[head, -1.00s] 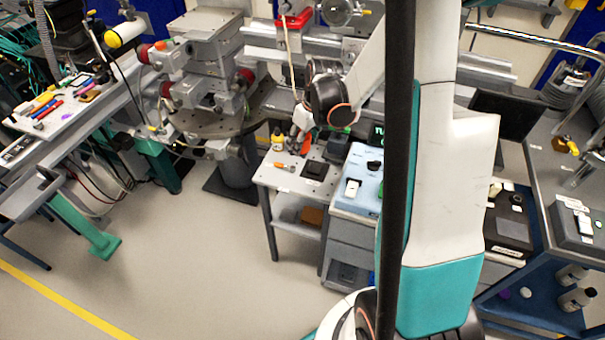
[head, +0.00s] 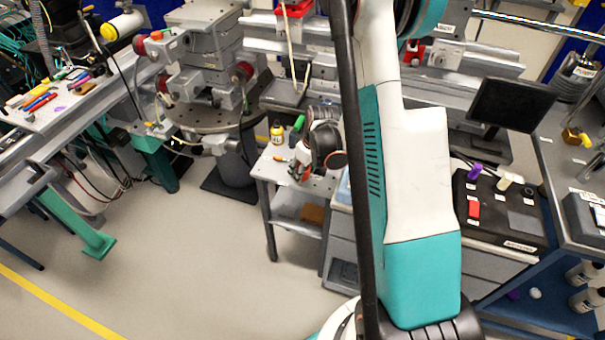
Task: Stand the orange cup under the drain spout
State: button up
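My gripper (head: 296,172) is low over the small grey side table, below the dark wrist joint. It is small and partly covered by my wrist, so I cannot tell whether its fingers are open or shut. A small orange-red patch (head: 292,170) shows at the fingers. It may be the orange cup, but I cannot tell whether it is held. A thin pale tube (head: 291,50) hangs from a red-topped fitting (head: 295,9) above the bench behind. I cannot tell whether this is the drain spout.
The side table (head: 268,170) also carries a yellow bottle (head: 277,133), a green object (head: 298,123) and an orange-ended stick (head: 280,159). A black control box (head: 500,207) and a dark monitor (head: 510,103) stand at right. The floor (head: 180,260) at front left is clear.

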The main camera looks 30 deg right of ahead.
jog(key=shift+f, duration=0.45)
jog(key=shift+f, duration=0.15)
jog(key=o, duration=1)
